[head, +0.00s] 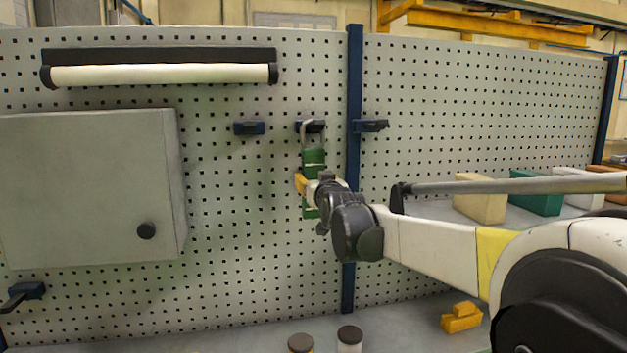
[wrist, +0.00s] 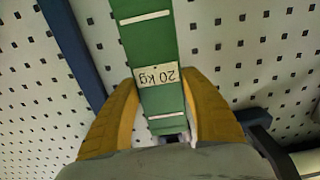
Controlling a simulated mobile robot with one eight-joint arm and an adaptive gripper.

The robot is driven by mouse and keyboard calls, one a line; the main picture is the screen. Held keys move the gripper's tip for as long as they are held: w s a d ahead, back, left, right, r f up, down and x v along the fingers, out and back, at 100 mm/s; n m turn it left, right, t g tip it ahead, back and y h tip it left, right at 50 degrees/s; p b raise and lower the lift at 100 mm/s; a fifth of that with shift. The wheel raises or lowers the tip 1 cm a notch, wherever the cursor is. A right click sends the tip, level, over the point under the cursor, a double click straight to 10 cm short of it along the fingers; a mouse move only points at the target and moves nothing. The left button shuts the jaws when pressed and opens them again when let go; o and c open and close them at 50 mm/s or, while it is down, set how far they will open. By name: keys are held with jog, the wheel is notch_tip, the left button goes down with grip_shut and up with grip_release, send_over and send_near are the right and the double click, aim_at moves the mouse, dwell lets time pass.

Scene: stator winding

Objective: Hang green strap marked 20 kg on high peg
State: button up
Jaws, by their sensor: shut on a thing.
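The green strap (head: 314,158) hangs upright in front of the pegboard, with a light metal loop (head: 304,133) at its top. In the wrist view the strap (wrist: 150,45) shows a white label (wrist: 157,77) reading 20 kg, upside down. My gripper (head: 307,184) has its yellow fingers shut on the strap, one on each side of it in the wrist view (wrist: 160,84). The loop overlaps the middle high peg (head: 316,127); I cannot tell whether it is around the peg or only in front of it. My wrist hides part of the strap's lower end.
Other dark blue pegs stand to the left (head: 249,128) and right (head: 370,126) at the same height, and one lower at far left (head: 25,292). A blue post (head: 354,80) runs beside the strap. A grey cabinet (head: 85,190) is left. Yellow blocks (head: 461,319) lie on the bench.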

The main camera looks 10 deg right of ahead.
dwell(0.3)
jog(key=o, duration=1.5)
jog(key=shift+c, duration=0.2)
jog(key=s, duration=1.1)
jog(key=s+f+g+b, duration=0.3)
jog(key=s+f+b, duration=0.8)
jog(key=f, duration=0.9)
jog(key=s+f+g+b, duration=0.4)
jog(key=s+f+b, duration=0.7)
jog(key=f, duration=1)
jog(key=s+f+g+b, duration=0.4)
jog(key=s+f+b, duration=0.7)
jog(key=f, duration=0.9)
jog(key=shift+s+f, duration=0.15)
jog(key=shift+s, duration=0.8)
